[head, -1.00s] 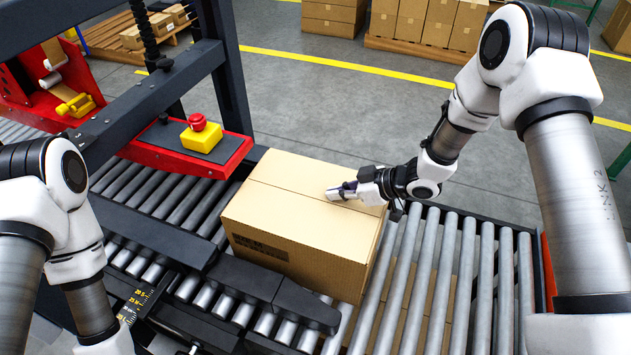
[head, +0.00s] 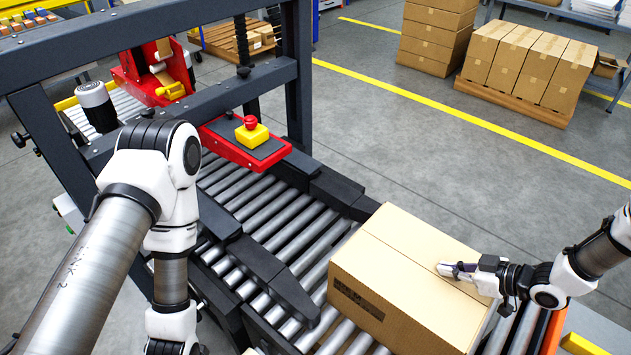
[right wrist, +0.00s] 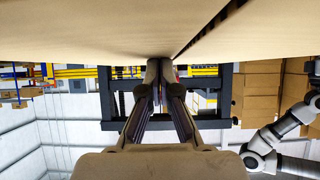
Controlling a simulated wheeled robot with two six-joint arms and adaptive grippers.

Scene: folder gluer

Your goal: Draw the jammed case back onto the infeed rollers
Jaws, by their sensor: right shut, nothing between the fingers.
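The brown cardboard case (head: 385,300) sits upright on the grey rollers in the head view, clear of the red press head and just past the ends of the black side guides. A dark printed label shows on its front-left side. My right gripper (head: 447,269) is shut and empty, its fingers over the case's top near the right edge. In the right wrist view the shut fingers (right wrist: 160,75) reach up to the cardboard face (right wrist: 90,30); whether they press on it I cannot tell. My left arm comes in at the left; its gripper is out of view.
The black guides (head: 270,272) flank the rollers (head: 290,222). A yellow box with a red stop button (head: 251,130) sits on the red press head (head: 240,145) under the dark frame. Stacked cartons (head: 530,65) stand on a pallet at the back right. The floor between is open.

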